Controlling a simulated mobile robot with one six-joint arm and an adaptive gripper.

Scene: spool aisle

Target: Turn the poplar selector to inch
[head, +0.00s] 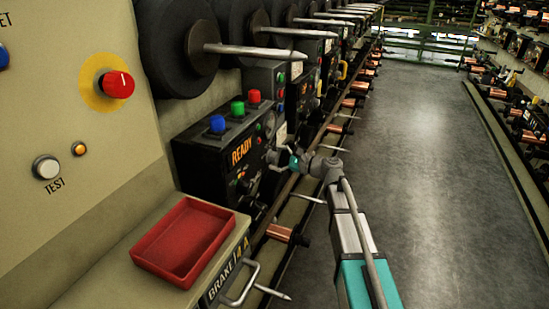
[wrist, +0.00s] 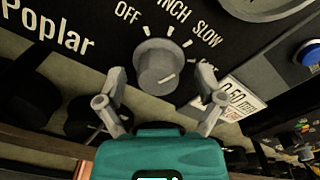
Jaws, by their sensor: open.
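The poplar selector (wrist: 157,68) is a round grey knob on a black panel (wrist: 85,20) lettered "Poplar" in the wrist view. White ticks and the words OFF, INCH and SLOW arc above and right of it; a further word at right is partly hidden by a finger. A pale mark shows on the knob's lower right; I cannot tell for sure which word it points to. My gripper (wrist: 160,88) is open, one finger either side of the knob, with gaps visible. In the head view my gripper (head: 290,163) is beside the black READY box (head: 205,160); the knob cannot be made out there.
A blue button (wrist: 308,53) and a white label (wrist: 238,98) are right of the knob. Left in the head view are a red tray (head: 185,240), a red knob on yellow (head: 117,84) and a metal handle (head: 240,288). The aisle floor (head: 430,170) is clear at right.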

